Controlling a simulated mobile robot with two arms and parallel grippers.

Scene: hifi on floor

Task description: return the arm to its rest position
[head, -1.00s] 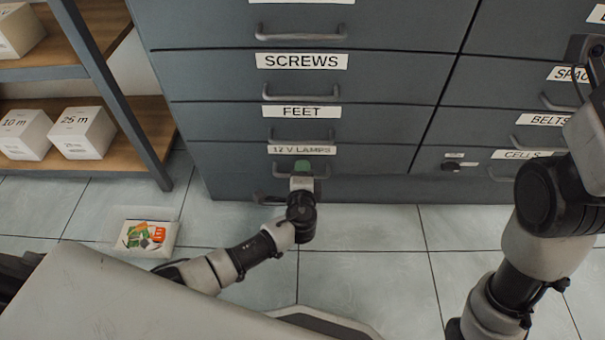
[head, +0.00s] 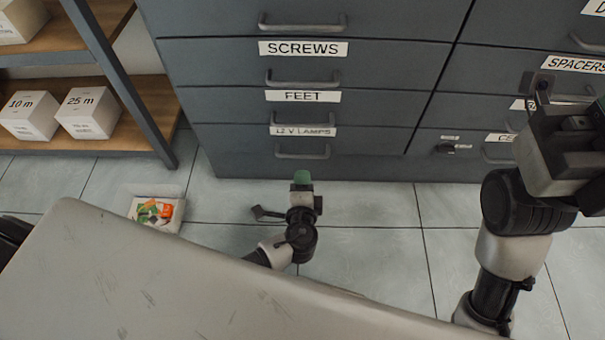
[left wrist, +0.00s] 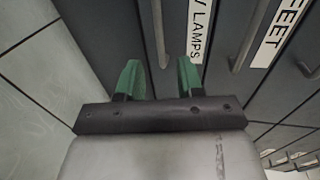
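My left gripper (head: 302,177) has green fingertips and is in front of the lower drawers, below the 12 V LAMPS handle in the head view. In the left wrist view, its two green fingers (left wrist: 160,80) stand apart with nothing between them. The left forearm is partly hidden behind my pale body panel. My right arm (head: 515,220) is raised at the right side of the head view. Its dark end overlaps the right drawers, and its fingers cannot be made out.
A grey drawer cabinet (head: 390,68) fills the back, its drawers shut. A shelf (head: 130,140) with white boxes stands at the left. Tiled floor is clear between the arms.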

